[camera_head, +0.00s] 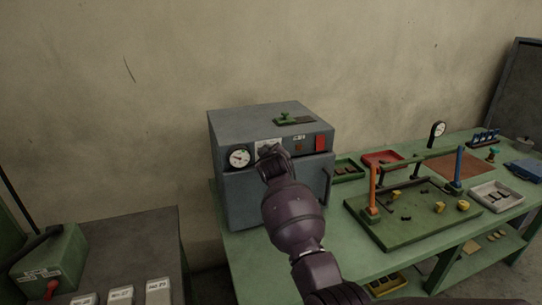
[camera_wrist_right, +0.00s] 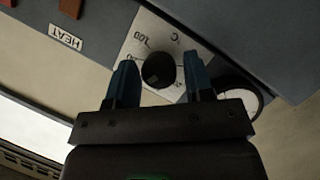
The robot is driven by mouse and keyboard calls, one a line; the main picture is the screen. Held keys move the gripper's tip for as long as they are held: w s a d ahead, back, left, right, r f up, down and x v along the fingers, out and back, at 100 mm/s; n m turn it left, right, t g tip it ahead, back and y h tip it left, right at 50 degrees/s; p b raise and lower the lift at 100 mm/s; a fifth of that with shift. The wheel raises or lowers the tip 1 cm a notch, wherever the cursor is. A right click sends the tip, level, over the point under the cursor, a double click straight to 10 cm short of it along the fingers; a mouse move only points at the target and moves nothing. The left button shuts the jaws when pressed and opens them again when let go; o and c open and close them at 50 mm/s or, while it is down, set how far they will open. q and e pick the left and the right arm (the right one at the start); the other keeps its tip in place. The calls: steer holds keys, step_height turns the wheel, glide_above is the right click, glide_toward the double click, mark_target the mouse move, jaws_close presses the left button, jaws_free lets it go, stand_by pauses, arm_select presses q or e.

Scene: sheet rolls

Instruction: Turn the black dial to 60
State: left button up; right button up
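The black dial (camera_wrist_right: 158,70) sits on a white scale plate (camera_wrist_right: 140,38) with printed numbers and a °C mark on the front of a grey oven (camera_head: 230,132). The dial's pointer and exact setting cannot be read. My right gripper (camera_wrist_right: 159,62) faces the dial with its two blue fingers apart, one on each side of it; a gap shows between fingers and dial. In the head view my right gripper (camera_head: 270,152) covers the dial and part of the plate (camera_head: 262,146). My left gripper is out of view.
A round white gauge (camera_head: 240,157) is left of the plate. A red switch (camera_head: 320,143) and a HEAT label (camera_wrist_right: 66,37) are on the panel's other side. The green bench (camera_head: 350,250) carries trays and a green fixture board (camera_head: 400,235) at right.

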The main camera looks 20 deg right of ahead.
steer(key=shift+o, duration=0.9)
steer(key=shift+s, duration=0.1)
steer(key=v, duration=1)
steer(key=shift+s+a, duration=0.15)
steer(key=shift+s, duration=0.15)
steer(key=shift+r, duration=0.15)
